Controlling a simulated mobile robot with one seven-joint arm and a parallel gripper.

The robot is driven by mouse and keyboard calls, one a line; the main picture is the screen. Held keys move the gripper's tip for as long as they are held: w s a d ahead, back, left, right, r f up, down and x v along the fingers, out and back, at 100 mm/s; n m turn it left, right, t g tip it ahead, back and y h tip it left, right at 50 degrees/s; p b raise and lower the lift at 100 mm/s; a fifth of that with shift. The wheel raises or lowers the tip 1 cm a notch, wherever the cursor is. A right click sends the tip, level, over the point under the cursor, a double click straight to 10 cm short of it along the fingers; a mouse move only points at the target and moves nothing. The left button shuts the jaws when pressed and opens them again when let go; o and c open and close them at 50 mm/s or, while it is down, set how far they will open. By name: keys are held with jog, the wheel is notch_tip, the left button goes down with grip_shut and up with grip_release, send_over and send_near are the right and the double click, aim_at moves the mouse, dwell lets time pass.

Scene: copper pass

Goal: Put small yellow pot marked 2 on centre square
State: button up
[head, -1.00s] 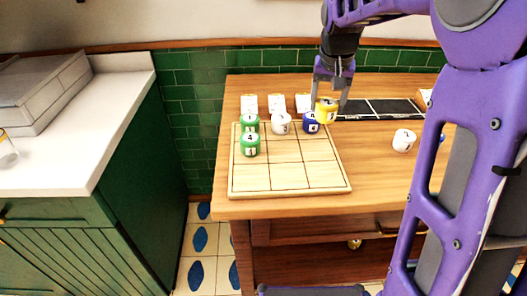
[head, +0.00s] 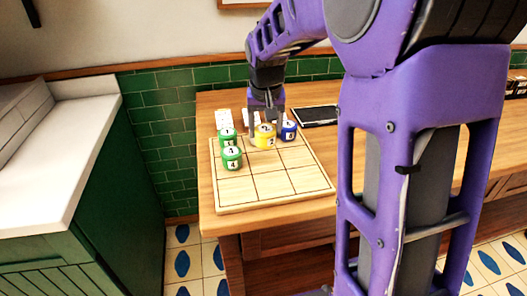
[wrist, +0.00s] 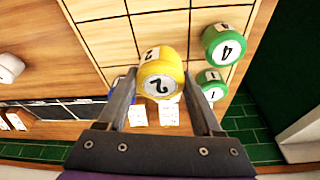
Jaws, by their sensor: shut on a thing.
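The small yellow pot (head: 265,137), with a 2 on its lid in the wrist view (wrist: 158,84), is between the fingers of my gripper (head: 266,108). My gripper, also in the wrist view (wrist: 160,92), is shut on it. The pot shows over the back middle of the wooden grid board (head: 238,205); its exact height is unclear. The centre square (head: 266,163) is bare, just in front of the pot. The white pot on the back row is hidden behind the yellow pot in the head view.
Two green pots stand on the board's left column, one at the back (head: 228,136) and one in the middle row (head: 231,158). A blue pot (head: 289,131) is at the back right. White cards (head: 224,117) and a dark tray (head: 315,115) lie behind. The front row is clear.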

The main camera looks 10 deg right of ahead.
aim_at(265, 144)
jog(key=shift+f+b, duration=0.45)
jog(key=shift+f, duration=2.2)
jog(key=shift+f, duration=0.15)
jog(key=o, duration=1.5)
jog(key=shift+r, duration=0.6)
jog(key=p+v, duration=0.2)
jog(key=v, duration=0.9)
jog(key=shift+s, duration=0.2)
